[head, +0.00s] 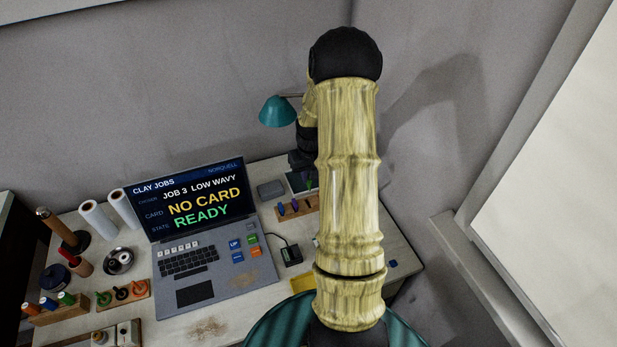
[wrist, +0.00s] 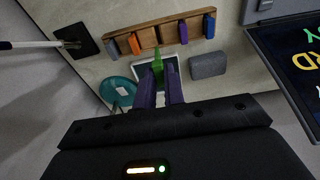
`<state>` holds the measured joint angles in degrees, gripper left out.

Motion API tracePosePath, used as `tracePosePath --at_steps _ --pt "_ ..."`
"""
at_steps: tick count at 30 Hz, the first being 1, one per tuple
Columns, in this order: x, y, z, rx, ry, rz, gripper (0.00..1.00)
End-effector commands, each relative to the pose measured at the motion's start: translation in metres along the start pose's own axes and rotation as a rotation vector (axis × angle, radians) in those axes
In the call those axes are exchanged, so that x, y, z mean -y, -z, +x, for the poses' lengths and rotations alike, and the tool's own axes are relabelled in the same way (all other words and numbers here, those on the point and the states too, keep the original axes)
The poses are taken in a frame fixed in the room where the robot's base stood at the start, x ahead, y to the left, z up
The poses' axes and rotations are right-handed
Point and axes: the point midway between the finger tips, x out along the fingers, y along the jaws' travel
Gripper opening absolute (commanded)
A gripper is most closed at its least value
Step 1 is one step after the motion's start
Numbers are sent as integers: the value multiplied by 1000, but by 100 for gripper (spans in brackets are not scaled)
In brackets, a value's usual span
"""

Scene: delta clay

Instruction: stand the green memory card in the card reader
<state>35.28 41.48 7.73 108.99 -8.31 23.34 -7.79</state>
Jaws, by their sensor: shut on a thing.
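The green memory card (wrist: 157,66) is held between the two purple fingers of my gripper (wrist: 158,80) in the wrist view. It points away from my gripper, toward the wooden card rack, above a pale-framed dark panel (wrist: 143,76). In the head view my gripper (head: 307,182) is partly hidden by my arm, over the back of the desk. A small black box with a cable, which looks like the card reader (head: 291,255), sits right of the laptop in the head view. My gripper is well behind it.
The wooden rack (wrist: 148,39) holds orange, purple and blue cards. A grey block (wrist: 208,66) lies beside it. The laptop (head: 203,210) reads "NO CARD". A teal lamp (head: 277,110) stands behind. Spools and tool holders crowd the desk's left; my arm hides part of its right.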

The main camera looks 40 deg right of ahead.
Motion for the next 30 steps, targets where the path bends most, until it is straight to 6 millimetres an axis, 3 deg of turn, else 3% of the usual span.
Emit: tracePosePath --at_steps 14,20,30 --pt "7 1 -4 0 3 -7 0" --pt "47 3 -17 3 17 -48 0" --pt "140 -11 -43 7 37 -142 0"
